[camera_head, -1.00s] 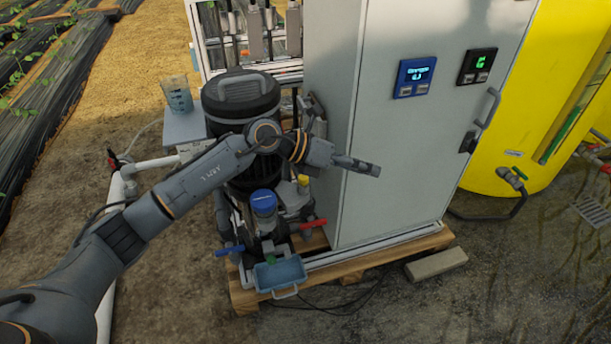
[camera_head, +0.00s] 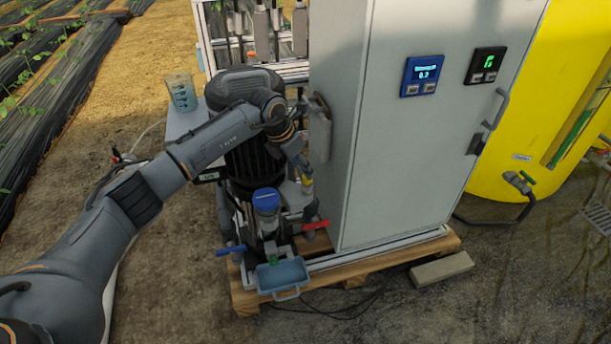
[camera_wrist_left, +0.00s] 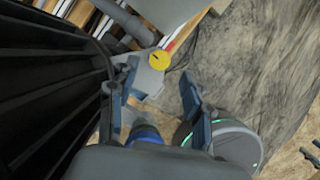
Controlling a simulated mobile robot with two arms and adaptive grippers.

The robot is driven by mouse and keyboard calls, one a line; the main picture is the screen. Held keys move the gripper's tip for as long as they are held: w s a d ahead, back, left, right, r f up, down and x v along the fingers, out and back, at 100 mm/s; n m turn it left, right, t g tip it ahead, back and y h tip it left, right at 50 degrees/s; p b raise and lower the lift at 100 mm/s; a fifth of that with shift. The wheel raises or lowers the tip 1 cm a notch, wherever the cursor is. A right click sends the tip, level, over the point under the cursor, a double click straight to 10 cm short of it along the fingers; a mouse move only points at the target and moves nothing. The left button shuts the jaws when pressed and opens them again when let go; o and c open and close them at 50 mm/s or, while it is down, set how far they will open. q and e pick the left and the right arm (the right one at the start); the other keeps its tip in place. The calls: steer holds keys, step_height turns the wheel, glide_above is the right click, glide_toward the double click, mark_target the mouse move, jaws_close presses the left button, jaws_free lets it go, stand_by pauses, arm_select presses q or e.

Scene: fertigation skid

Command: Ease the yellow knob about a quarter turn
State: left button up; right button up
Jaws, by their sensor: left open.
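The yellow knob (camera_wrist_left: 159,60) is a small round disc with a dark mark on its face in the left wrist view. In the head view a bit of the knob (camera_head: 307,181) shows just below my left gripper (camera_head: 304,170), between the black ribbed motor and the cabinet. My left gripper (camera_wrist_left: 158,72) is open and points down at the knob. In the wrist view the knob lies between the two fingertips in the picture, seemingly beyond them. I cannot tell the exact gap, and no contact shows. My right gripper is in neither view.
The black ribbed motor (camera_head: 255,160) stands close on the left and the grey cabinet (camera_head: 400,150) on the right. Below are a blue-capped housing (camera_head: 266,200), a red lever (camera_head: 316,225), a blue lever (camera_head: 230,250) and a blue tray (camera_head: 281,274).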

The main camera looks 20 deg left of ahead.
mark_target(305, 177)
arm_select(q)
steer(key=shift+b+x, duration=0.35)
steer(key=shift+x, duration=1.8)
steer(key=shift+c, duration=0.4)
jaws_close()
